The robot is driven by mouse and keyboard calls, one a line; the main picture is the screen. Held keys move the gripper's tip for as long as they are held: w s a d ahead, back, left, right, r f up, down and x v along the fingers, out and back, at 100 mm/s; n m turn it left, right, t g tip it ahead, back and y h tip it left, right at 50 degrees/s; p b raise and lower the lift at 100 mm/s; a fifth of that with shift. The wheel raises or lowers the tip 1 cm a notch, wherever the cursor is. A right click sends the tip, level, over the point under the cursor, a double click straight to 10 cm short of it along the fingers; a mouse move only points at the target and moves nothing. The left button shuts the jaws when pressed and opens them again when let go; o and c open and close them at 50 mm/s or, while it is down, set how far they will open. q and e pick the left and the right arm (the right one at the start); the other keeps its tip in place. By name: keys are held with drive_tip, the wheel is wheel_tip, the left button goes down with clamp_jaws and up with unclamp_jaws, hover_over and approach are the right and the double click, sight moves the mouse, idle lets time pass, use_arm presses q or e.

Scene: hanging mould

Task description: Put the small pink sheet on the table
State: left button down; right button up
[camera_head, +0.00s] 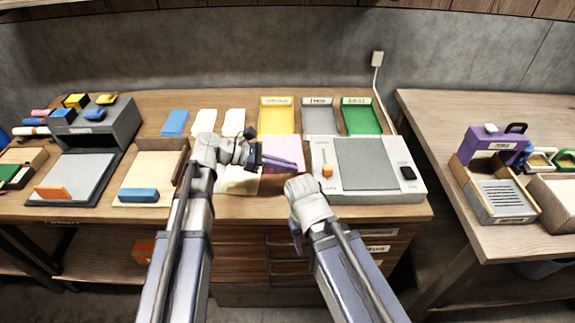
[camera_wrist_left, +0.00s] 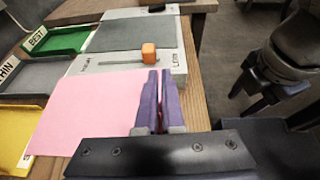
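The small pink sheet (camera_head: 284,146) is at the middle of the wooden table (camera_head: 147,101), in front of the yellow tray and left of the grey-topped device. My left gripper (camera_head: 295,165) reaches across it from the left. In the left wrist view, the pink sheet (camera_wrist_left: 85,112) runs up to the purple fingers (camera_wrist_left: 159,80), which are close together at its edge. The sheet overlaps the tray edges there and seems held flat just above the table. The exact gap beneath is hidden. My right gripper (camera_head: 297,240) hangs by the table's front edge, its fingertips mostly hidden by the wrist.
Yellow (camera_head: 277,116), grey (camera_head: 320,118) and green (camera_head: 361,117) trays stand behind. The grey-topped device (camera_head: 366,163) with an orange knob (camera_head: 327,171) is at right. A cream sheet (camera_head: 240,183) lies under my left arm. White sheets (camera_head: 234,121) and a blue piece (camera_head: 175,123) lie behind left.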

use_arm(q)
wheel_tip(320, 180, up, 9)
drive_tip(key=p, duration=0.9)
drive_tip(key=shift+d, duration=0.1)
use_arm(e)
wheel_tip(320, 180, up, 9)
